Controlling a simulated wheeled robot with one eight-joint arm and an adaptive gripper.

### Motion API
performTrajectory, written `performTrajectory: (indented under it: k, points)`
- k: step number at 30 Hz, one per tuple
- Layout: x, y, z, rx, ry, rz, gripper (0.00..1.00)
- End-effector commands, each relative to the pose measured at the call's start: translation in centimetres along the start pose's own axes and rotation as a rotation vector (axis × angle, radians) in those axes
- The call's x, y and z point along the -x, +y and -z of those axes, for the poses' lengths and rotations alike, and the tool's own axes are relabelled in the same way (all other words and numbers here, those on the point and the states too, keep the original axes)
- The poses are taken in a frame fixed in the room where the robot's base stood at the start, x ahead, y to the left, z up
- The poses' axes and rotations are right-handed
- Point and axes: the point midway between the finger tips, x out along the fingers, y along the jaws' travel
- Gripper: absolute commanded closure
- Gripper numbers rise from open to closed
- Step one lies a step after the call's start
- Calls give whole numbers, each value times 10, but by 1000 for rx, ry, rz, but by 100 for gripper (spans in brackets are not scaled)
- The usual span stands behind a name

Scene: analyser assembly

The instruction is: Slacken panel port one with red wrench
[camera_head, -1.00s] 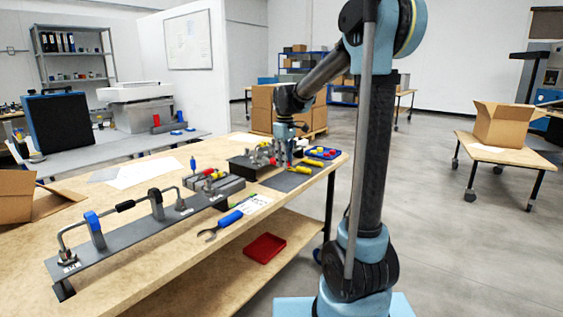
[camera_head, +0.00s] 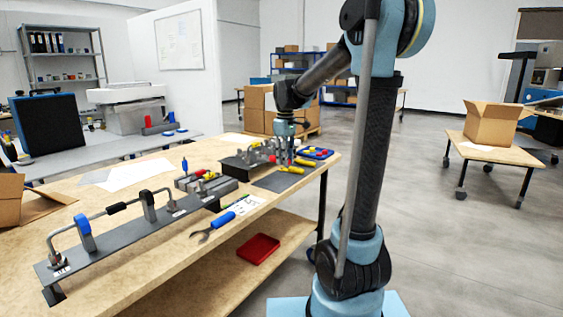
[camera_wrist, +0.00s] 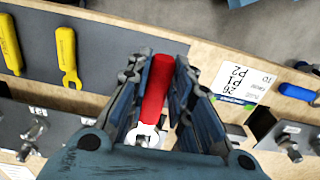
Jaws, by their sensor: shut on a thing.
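The red wrench (camera_wrist: 155,92) lies between my gripper's fingers (camera_wrist: 160,105) in the wrist view, its red handle held and its silver open end towards the bottom of the picture. In the head view my gripper (camera_head: 284,158) is over the far part of the workbench, with a small red spot beside it. Panel fittings show in the wrist view at the lower left (camera_wrist: 28,128) and lower right (camera_wrist: 290,140), apart from the wrench. I cannot tell which is port one. In the head view the dark port panel (camera_head: 238,164) stands just left of my gripper.
Yellow wrenches (camera_wrist: 68,62) lie on a dark mat (camera_wrist: 100,45). A printed card (camera_wrist: 243,78) and a blue-handled wrench (camera_head: 222,222) lie nearby. A long plate with a bent tube (camera_head: 110,237) fills the near bench. A red tray (camera_head: 258,248) is on the lower shelf.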

Motion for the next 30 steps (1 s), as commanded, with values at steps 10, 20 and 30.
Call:
performTrajectory:
  k: [10,20,30]
  points:
    - [29,0,-2,0,0,0,100]
    - [66,0,-1,0,0,0,100]
    - [71,0,-1,0,0,0,100]
